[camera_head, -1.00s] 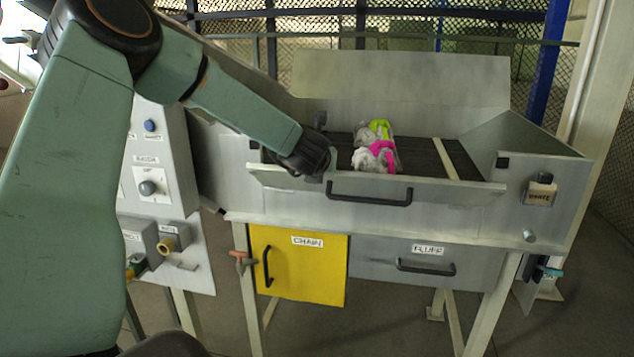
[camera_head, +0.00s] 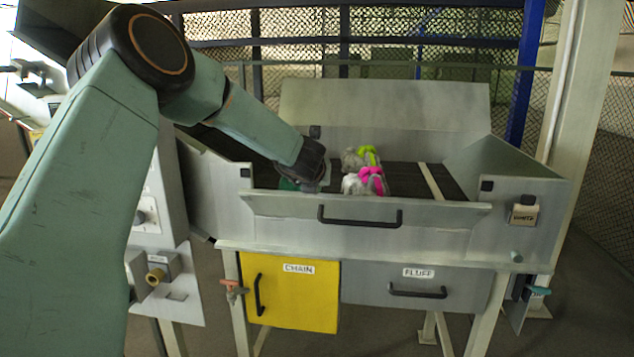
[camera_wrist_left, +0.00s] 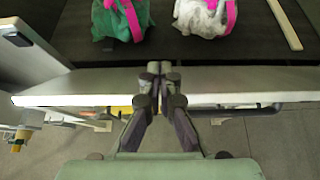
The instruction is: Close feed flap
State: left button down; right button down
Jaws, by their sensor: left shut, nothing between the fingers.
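The feed flap (camera_head: 270,210) is the grey front panel with a black handle (camera_head: 360,217). It leans outward toward me from the hopper front. In the left wrist view its edge (camera_wrist_left: 70,98) runs across the picture. My left gripper (camera_head: 312,186) is at the flap's left part; the wrist hides most of its fingers. In the left wrist view the gripper (camera_wrist_left: 160,68) is shut and empty, with its tips overlapping the flap's top edge; I cannot tell whether they touch it. My right gripper is in neither view.
Behind the flap lie a white bag with a pink strap (camera_head: 365,183), one with a lime strap (camera_head: 357,159) and a green bag (camera_wrist_left: 120,22). Below are a yellow CHAIN door (camera_head: 290,300) and a FLUFF drawer (camera_head: 380,278). A control panel (camera_head: 147,213) stands left.

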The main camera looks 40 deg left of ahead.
pick_arm(q)
jog(key=shift+w+f, duration=0.1)
jog(key=shift+a+f, duration=0.1)
dwell(0.5)
